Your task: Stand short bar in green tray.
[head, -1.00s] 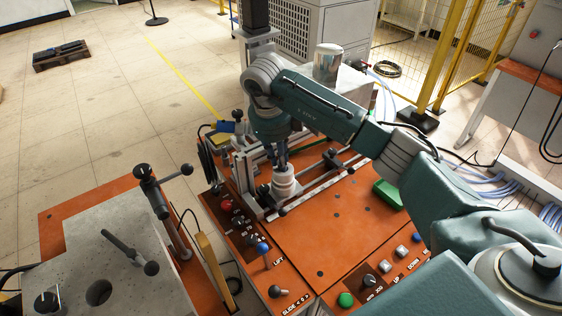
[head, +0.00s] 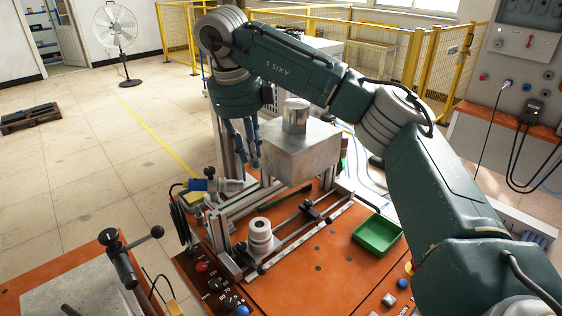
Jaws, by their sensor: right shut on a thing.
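The green tray (head: 378,238) lies on the orange table top, right of centre, and looks empty. My right gripper (head: 243,160) points down, raised in front of the grey metal box. It is shut on the short bar, which the fingers hide almost wholly, so its shape and tilt are hard to tell. The gripper is above and slightly left of the stacked white rings (head: 260,232), clear of them, and well left of the tray. My left gripper is out of view.
The grey metal box (head: 300,155), with a shiny cylinder (head: 296,115) on top, stands behind the rail frame (head: 310,225). Knobs and buttons line the table's front. The orange top (head: 330,275) between rings and tray is mostly clear.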

